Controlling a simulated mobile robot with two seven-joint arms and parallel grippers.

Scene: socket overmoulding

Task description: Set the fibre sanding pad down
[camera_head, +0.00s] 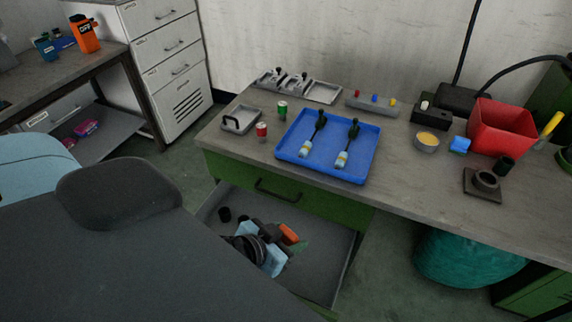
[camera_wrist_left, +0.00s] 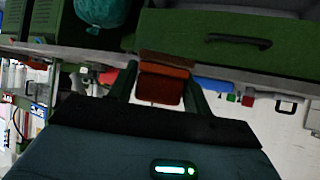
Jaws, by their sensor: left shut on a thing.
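In the head view my left gripper (camera_head: 283,236) is over the open drawer (camera_head: 325,274) under the bench. It is shut on the fibre sanding pad, an orange-red block (camera_head: 289,233). In the left wrist view the pad (camera_wrist_left: 161,88) sits between the two dark fingers of the left gripper (camera_wrist_left: 159,90), with a brown band along one edge. The pad appears held clear of the bench. My right gripper is in neither view.
The bench (camera_head: 405,178) carries a blue tray (camera_head: 365,172) with two dark-handled tools. A grey holder (camera_head: 241,119), red and green small cans, and a red bin (camera_head: 500,127) stand around it.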

